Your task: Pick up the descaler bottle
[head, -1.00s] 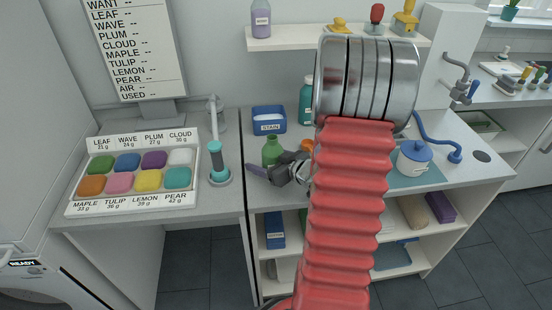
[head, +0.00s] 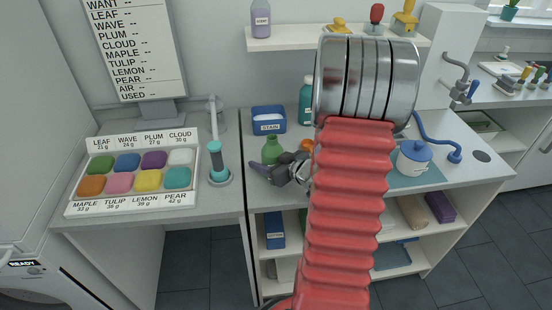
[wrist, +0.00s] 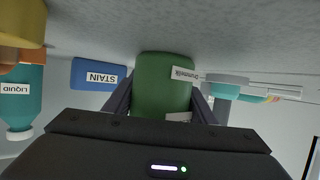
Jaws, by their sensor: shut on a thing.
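The descaler bottle is a green bottle (head: 270,152) on the grey counter, left of my red arm in the head view. In the wrist view, which is upside down, its green body (wrist: 160,92) fills the space between the two dark fingers. A white label shows on it, too blurred to read surely. My gripper (head: 268,164) is shut on the bottle; in the wrist view my gripper (wrist: 162,100) has a finger against each side. The gripper hides the lower part of the bottle in the head view. I cannot tell whether its base touches the counter.
A blue STAIN tub (head: 268,122) stands behind the bottle and a teal bottle (head: 306,103) behind to the right. An orange object (head: 306,145) is close on the right. A teal-handled tool (head: 217,160) stands left. A shelf (head: 290,43) hangs above.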

